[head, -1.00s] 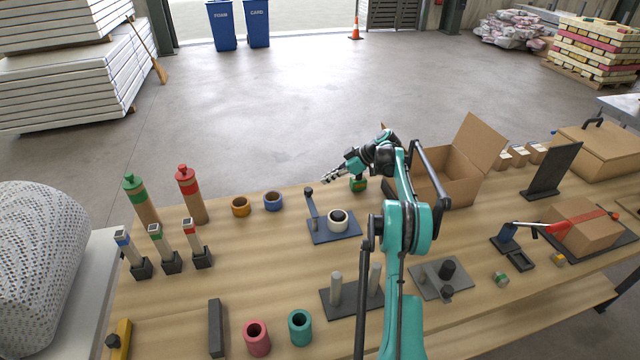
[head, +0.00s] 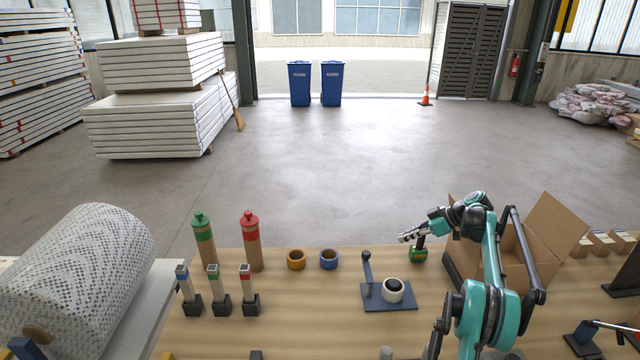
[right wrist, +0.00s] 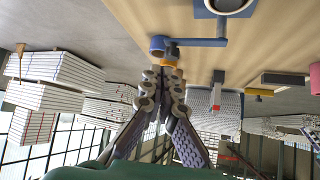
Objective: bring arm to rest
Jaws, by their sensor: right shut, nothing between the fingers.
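My right arm is teal and black and rises from the lower right of the head view, bent over at the top. Its gripper (head: 404,239) points left, above the far edge of the wooden table. The gripper is shut and empty, apart from the things on the table in the head view. My left gripper is not in view.
A blue plate with a post (head: 367,275) and a white roll (head: 393,290) stands below my right gripper. A small green object (head: 418,255) stands close by it. Capped tubes and coloured rings stand left.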

